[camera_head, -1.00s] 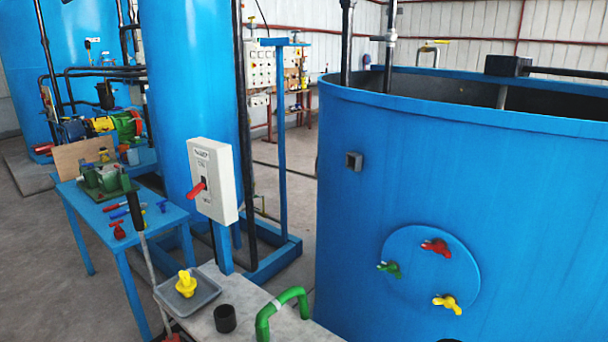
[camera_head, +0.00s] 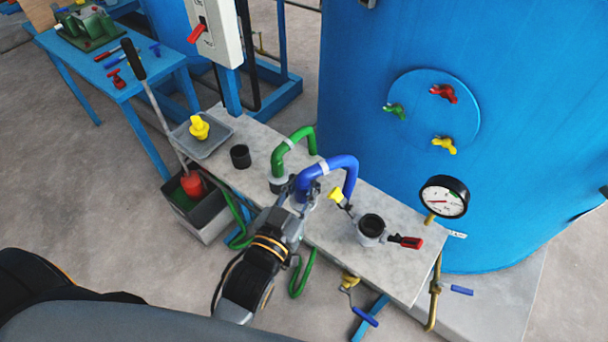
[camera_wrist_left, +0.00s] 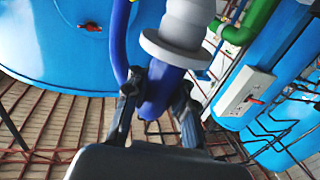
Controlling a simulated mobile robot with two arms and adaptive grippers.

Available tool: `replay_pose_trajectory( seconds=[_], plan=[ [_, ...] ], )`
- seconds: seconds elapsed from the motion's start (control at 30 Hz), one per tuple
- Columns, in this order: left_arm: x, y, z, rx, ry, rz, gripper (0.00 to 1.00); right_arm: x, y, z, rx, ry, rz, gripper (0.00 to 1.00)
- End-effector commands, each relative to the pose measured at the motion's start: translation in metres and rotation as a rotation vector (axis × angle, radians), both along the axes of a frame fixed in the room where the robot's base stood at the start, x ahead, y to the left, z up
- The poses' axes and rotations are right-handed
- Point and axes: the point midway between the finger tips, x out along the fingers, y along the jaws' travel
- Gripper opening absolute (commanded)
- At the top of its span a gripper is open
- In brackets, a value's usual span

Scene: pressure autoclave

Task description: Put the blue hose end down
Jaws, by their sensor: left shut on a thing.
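The blue hose (camera_head: 345,163) arches over the grey bench top (camera_head: 400,271). My left gripper (camera_head: 297,200) is shut on its left end, at the near edge of the bench. In the left wrist view my left gripper (camera_wrist_left: 158,108) has one finger on each side of the blue hose end (camera_wrist_left: 160,86), just by a grey collar (camera_wrist_left: 180,45). The far end of the hose comes down near a small yellow handle (camera_head: 336,195). Whether the held end touches anything is hidden by the gripper. My right gripper is not in view.
A green hose (camera_head: 297,137) arches just behind the blue one. A grey cup fitting with a dark opening (camera_head: 370,227), a red-handled valve (camera_head: 408,242) and a pressure gauge (camera_head: 443,198) stand to the right. A black cup (camera_head: 240,156) and grey tray (camera_head: 211,145) are to the left. The blue tank (camera_head: 430,50) rises behind.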

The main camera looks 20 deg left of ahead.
Motion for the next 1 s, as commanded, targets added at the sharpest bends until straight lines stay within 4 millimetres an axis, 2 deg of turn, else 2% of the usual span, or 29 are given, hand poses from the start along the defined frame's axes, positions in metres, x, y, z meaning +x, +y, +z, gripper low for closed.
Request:
replay_pose_trajectory(
  seconds=[0.03, 0.13, 0.2, 0.4, 0.57, 0.8, 1.0],
  plan=[
    [0.014, 0.005, -0.001, 0.004, -0.007, -0.001, 0.0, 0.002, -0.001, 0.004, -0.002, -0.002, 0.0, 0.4],
    [0.037, 0.014, -0.013, 0.003, -0.006, 0.0, 0.0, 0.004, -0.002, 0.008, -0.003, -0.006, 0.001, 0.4],
    [0.047, 0.018, -0.031, 0.001, -0.001, 0.0, 0.0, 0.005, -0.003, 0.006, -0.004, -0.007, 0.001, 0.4],
    [0.069, 0.027, -0.061, 0.0, -0.002, 0.0, 0.0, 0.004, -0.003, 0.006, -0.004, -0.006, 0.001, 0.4],
    [0.076, 0.03, -0.069, 0.0, -0.004, 0.0, 0.0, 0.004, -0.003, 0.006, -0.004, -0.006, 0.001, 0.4],
    [0.079, 0.031, -0.1, -0.003, -0.002, 0.001, 0.0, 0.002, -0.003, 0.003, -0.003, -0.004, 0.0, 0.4],
    [0.079, 0.031, -0.104, -0.002, -0.004, 0.0, 0.0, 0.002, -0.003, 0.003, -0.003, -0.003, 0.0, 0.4]
  ],
)
